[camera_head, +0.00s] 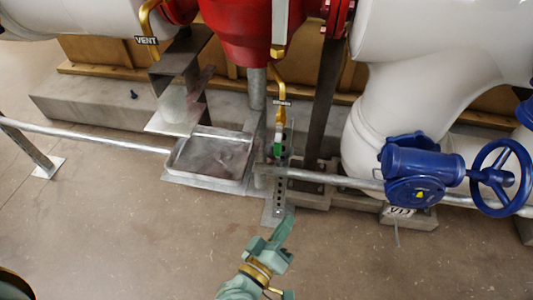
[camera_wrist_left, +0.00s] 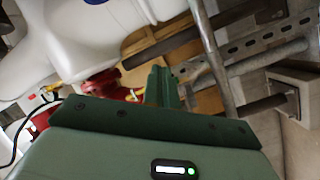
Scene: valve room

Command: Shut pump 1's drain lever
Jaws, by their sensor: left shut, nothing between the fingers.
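Below the red pump body (camera_head: 248,30), a brass drain pipe (camera_head: 279,72) comes down with a small label on it. A small green part, which looks like the drain lever (camera_head: 278,140), sits at its lower end beside a perforated metal upright. Its exact angle is too small to tell. My left gripper (camera_head: 284,228) is shut and empty, in front of and below the green part, apart from it. In the left wrist view the shut fingers (camera_wrist_left: 163,84) point toward pipes and a perforated strut; I cannot make out the lever there. My right gripper is not in view.
A horizontal grey rail (camera_head: 90,137) runs across in front of the pump. A metal tray (camera_head: 212,153) is left of the lever. A blue valve with a handwheel (camera_head: 500,178) stands right, below white pipes (camera_head: 395,110). The front floor is clear.

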